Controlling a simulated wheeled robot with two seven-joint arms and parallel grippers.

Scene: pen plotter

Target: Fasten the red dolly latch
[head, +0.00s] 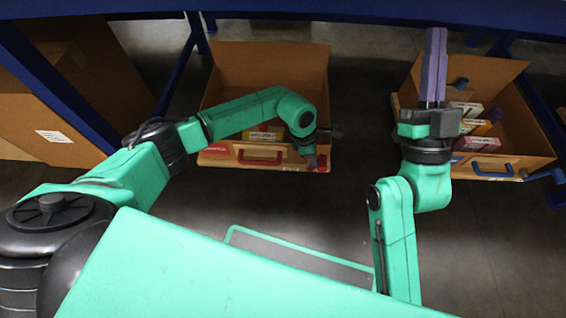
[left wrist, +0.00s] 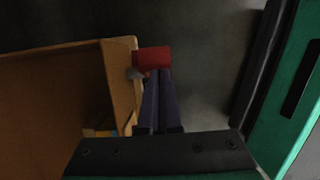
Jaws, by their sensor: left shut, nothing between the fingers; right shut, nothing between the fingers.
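The red dolly latch (head: 322,163) is a small red piece at the front right corner of the left dolly (head: 222,157), partly hidden by my left gripper. In the left wrist view it is a red block (left wrist: 152,59) just beyond the fingertips, beside the box corner. My left gripper (head: 312,160) is shut and empty, pointing down at the latch. Its fingertips (left wrist: 158,76) seem to touch or nearly touch the red block; I cannot tell which. My right gripper (head: 434,35) is shut and empty, pointing away in front of the right box.
The left dolly carries an open cardboard box (head: 268,65) and has a red handle (head: 262,161). The right box (head: 530,120) holds several small packages, with a blue handle (head: 494,170) in front. Blue shelf posts stand around. The floor between the boxes is clear.

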